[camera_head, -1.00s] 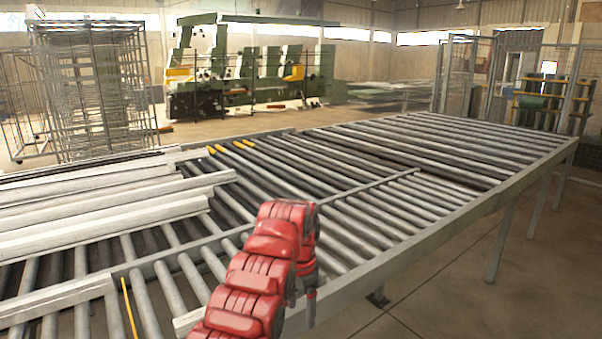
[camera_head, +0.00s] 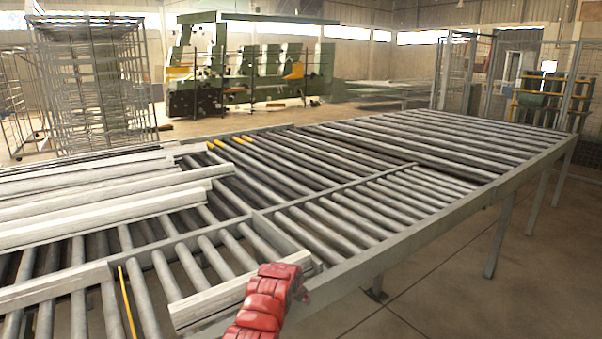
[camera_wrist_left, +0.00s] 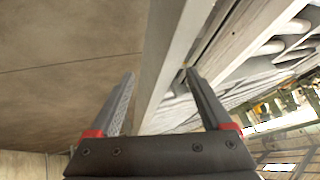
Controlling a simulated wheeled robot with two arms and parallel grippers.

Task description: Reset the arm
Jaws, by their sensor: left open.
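My red left arm (camera_head: 262,305) shows at the bottom of the head view, in front of the bench's near edge. Its gripper is not clearly seen there. In the left wrist view my left gripper (camera_wrist_left: 160,72) is open, its two fingers wide apart, with nothing held. A grey frame rail (camera_wrist_left: 165,70) runs through the view between the fingers; I cannot tell whether they touch it. A pale profile (camera_head: 215,302) lies along the bench's near edge, partly hidden by my arm. My right gripper is not in view.
The roller bench (camera_head: 430,222) fills the middle. Several long pale profiles (camera_head: 100,205) lie stacked at its left. A wire rack (camera_head: 95,90) and a green machine (camera_head: 250,75) stand behind. The floor (camera_head: 470,290) at the right front is clear.

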